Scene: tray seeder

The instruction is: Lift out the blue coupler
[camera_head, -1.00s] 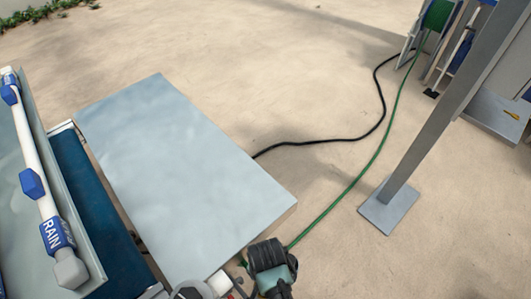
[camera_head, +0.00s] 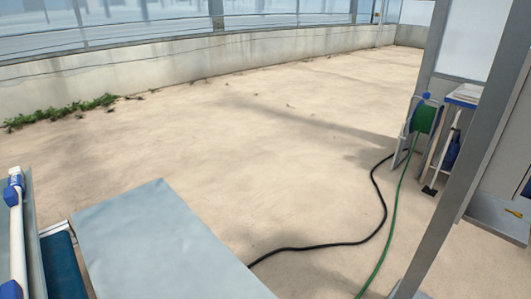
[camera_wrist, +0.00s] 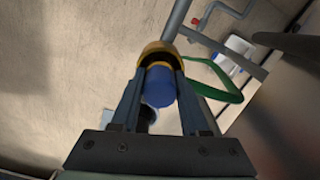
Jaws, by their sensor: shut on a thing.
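The blue coupler (camera_wrist: 159,90) shows in the wrist view as a short blue cylinder between the two fingers. My gripper (camera_wrist: 160,72) is shut on it. A yellow-orange ring (camera_wrist: 158,47) with a dark inside curves around the far end of the fingers. I cannot tell whether it touches the coupler. A dark round part with a pale patch lies partly hidden behind the fingers. In the head view neither my gripper nor the coupler is in view.
In the wrist view a green hose (camera_wrist: 232,98) loops right of the fingers, near a grey pipe (camera_wrist: 177,18). In the head view a grey panel (camera_head: 165,245) lies front left. A post (camera_head: 462,165) and a green hose reel (camera_head: 424,119) stand right.

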